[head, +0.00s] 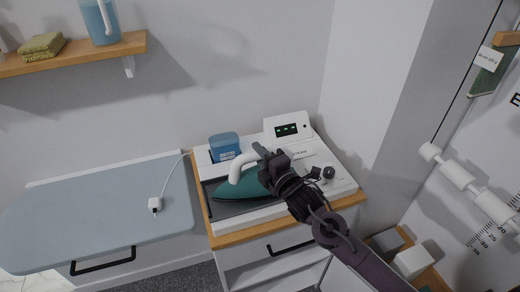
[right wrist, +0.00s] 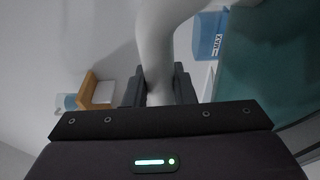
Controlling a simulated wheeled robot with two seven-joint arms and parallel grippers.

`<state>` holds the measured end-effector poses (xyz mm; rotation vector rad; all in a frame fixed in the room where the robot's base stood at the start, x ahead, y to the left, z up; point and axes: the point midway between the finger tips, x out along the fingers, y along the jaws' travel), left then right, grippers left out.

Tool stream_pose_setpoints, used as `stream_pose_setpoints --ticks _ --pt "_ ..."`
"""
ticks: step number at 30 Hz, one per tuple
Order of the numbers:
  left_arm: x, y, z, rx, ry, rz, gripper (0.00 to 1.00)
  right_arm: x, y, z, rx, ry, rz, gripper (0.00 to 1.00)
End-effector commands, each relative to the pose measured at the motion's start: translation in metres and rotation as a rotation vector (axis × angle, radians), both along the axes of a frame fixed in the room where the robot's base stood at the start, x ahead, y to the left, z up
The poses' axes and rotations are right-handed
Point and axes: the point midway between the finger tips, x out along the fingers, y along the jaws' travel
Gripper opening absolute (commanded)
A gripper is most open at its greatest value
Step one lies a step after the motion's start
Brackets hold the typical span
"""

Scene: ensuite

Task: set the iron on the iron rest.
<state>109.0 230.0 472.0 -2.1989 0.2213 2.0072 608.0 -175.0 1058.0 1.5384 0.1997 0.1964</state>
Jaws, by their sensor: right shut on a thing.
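The iron (head: 240,190) has a teal body and a white curved handle. It is at the left front of the white ironing station, over the dark grey rest plate (head: 233,209), tip towards the left. I cannot tell whether its sole touches the plate. My right gripper (head: 262,156) is shut on the iron's white handle. In the right wrist view, the handle (right wrist: 156,50) passes between the two fingers (right wrist: 159,88), and the teal body (right wrist: 275,65) is at the right. My left gripper is not in view.
A blue tank (head: 224,148) and a panel with green lights (head: 287,129) stand at the station's back. An ironing board (head: 90,215) with a white plug (head: 160,203) lies left. A wooden shelf (head: 75,55) is above. White rollers (head: 458,178) are right.

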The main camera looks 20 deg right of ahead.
Motion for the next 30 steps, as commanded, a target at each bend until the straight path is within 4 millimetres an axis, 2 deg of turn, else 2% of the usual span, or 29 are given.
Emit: stream_pose_setpoints --ticks 1,6,7,12,22,26,30 --pt "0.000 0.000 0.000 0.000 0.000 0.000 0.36 0.001 0.000 0.005 0.003 -0.011 -0.001 0.00" --pt "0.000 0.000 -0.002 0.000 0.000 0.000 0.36 0.001 0.000 0.002 0.003 -0.010 -0.001 0.00" --pt "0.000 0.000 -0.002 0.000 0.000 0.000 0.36 0.000 0.000 -0.003 0.000 0.000 0.000 0.24" --pt "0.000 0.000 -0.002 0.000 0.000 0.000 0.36 0.000 0.000 -0.002 0.000 0.000 0.000 0.45" --pt "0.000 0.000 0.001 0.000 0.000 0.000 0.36 0.000 0.000 0.002 0.000 0.000 0.000 0.45" --pt "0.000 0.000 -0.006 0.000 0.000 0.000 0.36 -0.015 -0.004 -0.003 -0.001 0.003 0.000 0.45" --pt "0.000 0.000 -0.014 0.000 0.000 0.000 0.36 -0.043 -0.011 -0.004 -0.002 0.004 0.001 0.45"
